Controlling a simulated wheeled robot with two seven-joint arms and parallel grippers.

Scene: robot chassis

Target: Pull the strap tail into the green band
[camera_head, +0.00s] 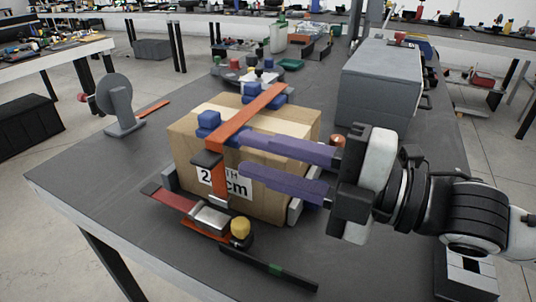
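An orange strap (245,117) runs over the top of a cardboard box (272,190) and down its front face. A dark piece (207,158) sits on the strap at the box's front top edge. Below, the strap meets a metal buckle (211,217) with a dark red strip beside it. A black strip with a green band (275,269) lies on the table in front of the box. I cannot tell which end is the strap tail. My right gripper (241,155) has two purple fingers, apart, over the box front near the strap, with nothing visible between them. My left gripper is out of view.
Blue blocks (208,119) sit on the box top beside the strap. A yellow knob (240,229) stands by the buckle. A grey cabinet (378,85) is behind right, and a grey round-headed stand (118,103) is left. The grey table (90,180) is clear at front left.

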